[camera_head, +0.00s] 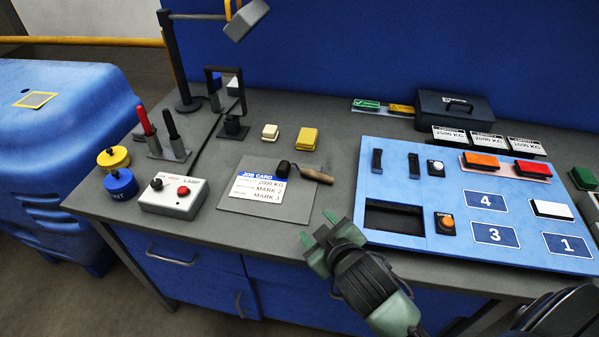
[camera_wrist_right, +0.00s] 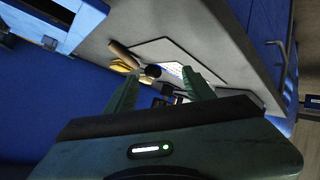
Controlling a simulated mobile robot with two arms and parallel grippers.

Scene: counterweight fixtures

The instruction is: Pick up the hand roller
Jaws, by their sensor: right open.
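The hand roller, with a black roller head and a wooden handle (camera_head: 317,175), lies on a grey board at the middle of the bench. Its head rests by the right edge of the job card (camera_head: 262,188). My right gripper (camera_head: 317,232) is open and empty, at the bench's front edge, nearer to me than the roller and apart from it. In the right wrist view the roller's handle (camera_wrist_right: 122,53) and black head show beyond the open fingers (camera_wrist_right: 160,88). My left gripper is not in view.
A blue panel (camera_head: 395,185) with switches and numbered plates stands right of the roller. A grey lamp box (camera_head: 172,195), yellow and blue weights and a pen stand (camera_head: 168,150) are at left.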

